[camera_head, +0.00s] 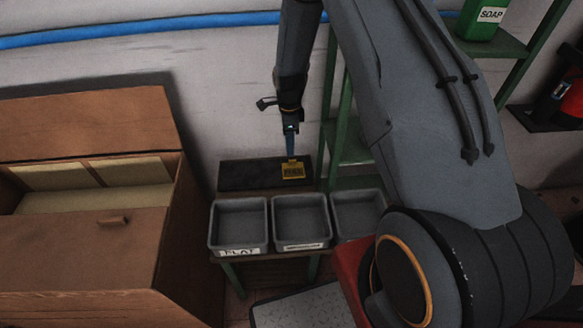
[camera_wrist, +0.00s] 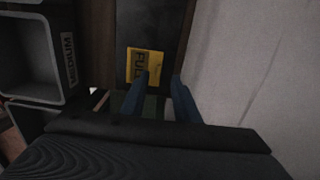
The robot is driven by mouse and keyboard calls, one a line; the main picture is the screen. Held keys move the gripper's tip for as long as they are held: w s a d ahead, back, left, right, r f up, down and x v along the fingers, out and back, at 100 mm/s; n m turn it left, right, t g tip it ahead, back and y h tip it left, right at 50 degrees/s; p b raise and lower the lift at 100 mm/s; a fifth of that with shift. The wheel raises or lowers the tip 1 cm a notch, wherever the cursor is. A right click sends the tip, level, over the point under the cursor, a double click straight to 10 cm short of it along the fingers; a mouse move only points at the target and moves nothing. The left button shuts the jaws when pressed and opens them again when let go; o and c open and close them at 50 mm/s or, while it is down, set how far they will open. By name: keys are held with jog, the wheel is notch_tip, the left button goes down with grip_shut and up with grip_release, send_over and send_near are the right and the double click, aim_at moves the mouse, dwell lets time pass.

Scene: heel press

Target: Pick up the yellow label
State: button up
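The yellow label (camera_head: 293,171) lies flat at the right part of a dark mat (camera_head: 245,176) behind the row of bins, with black marks on it. In the wrist view, the yellow label (camera_wrist: 145,64) shows dark lettering beginning "FUL". My gripper (camera_head: 291,155) points down just above or at the label; the exact height cannot be told. In the wrist view, my gripper (camera_wrist: 161,75) has its two blue fingers apart with nothing between them.
Grey bins stand in front of the mat: one marked FLAT (camera_head: 238,226), a middle bin (camera_head: 301,222) and a right bin (camera_head: 356,212). A large wooden box (camera_head: 80,245) stands left. A green shelf (camera_head: 350,155) rises close on the right, and the wall (camera_head: 215,70) is behind.

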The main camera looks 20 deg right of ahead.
aim_at(293, 160)
jog(key=shift+s+d+f+p, duration=0.15)
jog(key=shift+f+p, duration=0.1)
jog(key=shift+f, duration=0.85)
jog(key=shift+d+f+p, duration=0.1)
jog(key=shift+f+p, duration=0.1)
jog(key=shift+f, duration=0.95)
jog(key=shift+s+d+f+p, duration=0.15)
jog(key=shift+f+p, duration=0.1)
jog(key=shift+f, duration=0.85)
jog(key=shift+w, duration=0.1)
grip_shut()
